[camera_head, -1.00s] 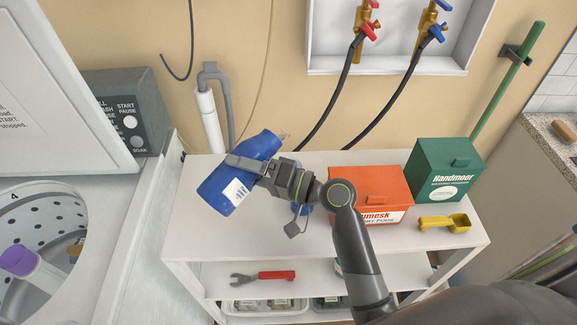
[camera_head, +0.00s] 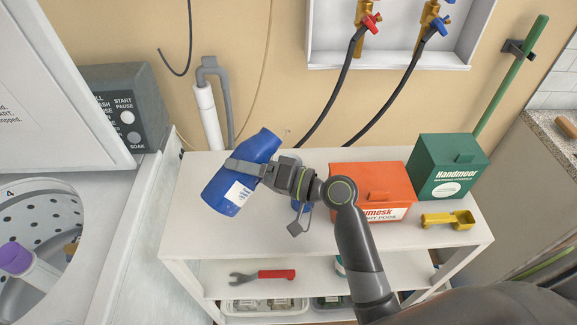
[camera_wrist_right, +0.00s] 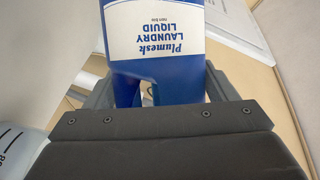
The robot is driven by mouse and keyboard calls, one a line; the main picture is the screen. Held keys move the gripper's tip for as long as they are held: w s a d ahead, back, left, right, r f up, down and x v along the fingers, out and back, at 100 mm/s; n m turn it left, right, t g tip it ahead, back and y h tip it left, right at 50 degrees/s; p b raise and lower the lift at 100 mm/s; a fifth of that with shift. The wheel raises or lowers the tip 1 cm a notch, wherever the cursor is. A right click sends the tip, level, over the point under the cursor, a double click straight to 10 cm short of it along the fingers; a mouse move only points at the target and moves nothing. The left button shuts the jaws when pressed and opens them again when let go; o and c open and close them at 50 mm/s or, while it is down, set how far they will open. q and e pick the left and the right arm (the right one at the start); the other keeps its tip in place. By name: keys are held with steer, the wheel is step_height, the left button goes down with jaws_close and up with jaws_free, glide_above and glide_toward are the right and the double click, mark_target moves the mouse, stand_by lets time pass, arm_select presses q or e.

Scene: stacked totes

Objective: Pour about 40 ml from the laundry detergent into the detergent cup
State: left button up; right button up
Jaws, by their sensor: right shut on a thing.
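The blue laundry detergent bottle (camera_head: 228,188) is in my right gripper (camera_head: 247,168), above the left part of the white shelf top. It is tilted, with its top toward the upper right and its base at the lower left. A small faint clear shape shows by its top; I cannot tell what it is. In the right wrist view the bottle's label (camera_wrist_right: 165,35) is upside down between the fingers. A pale vessel with graduation marks (camera_wrist_right: 18,142), apparently the detergent cup, shows at that view's lower left. I cannot make out the cup in the head view. My left gripper is not in view.
On the shelf top (camera_head: 190,235) stand an orange box (camera_head: 372,181), a green box (camera_head: 447,160) and a yellow scoop (camera_head: 448,220). A red-handled wrench (camera_head: 262,275) lies below. The open washer (camera_head: 75,195) is left.

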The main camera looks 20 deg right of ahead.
steer(key=shift+w+d+f+n+h, duration=0.2)
steer(key=shift+d+f+n+h, duration=0.15)
steer(key=shift+n, duration=0.45)
steer(key=shift+w+d+f+n+h+b, duration=0.2)
steer(key=shift+d+f+n+h+b, duration=0.15)
steer(key=shift+f+n+b, duration=0.2)
steer(key=shift+w+d+f+n+h+b, duration=0.2)
steer(key=shift+d+f+n+h+b, duration=0.15)
steer(key=shift+n, duration=0.3)
steer(key=shift+r+n, duration=0.15)
steer(key=shift+n, duration=0.25)
steer(key=shift+r+n+h+p, duration=0.1)
steer(key=shift+n+h+p, duration=0.3)
steer(key=shift+n+h, duration=0.75)
steer(key=shift+n, duration=0.35)
steer(key=shift+w+d+f+n+h, duration=0.25)
steer(key=shift+f+n+h, duration=0.1)
steer(key=shift+n+h, duration=0.35)
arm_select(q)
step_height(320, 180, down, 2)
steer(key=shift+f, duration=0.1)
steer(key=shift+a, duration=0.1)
arm_select(e)
steer(key=shift+d, duration=0.1)
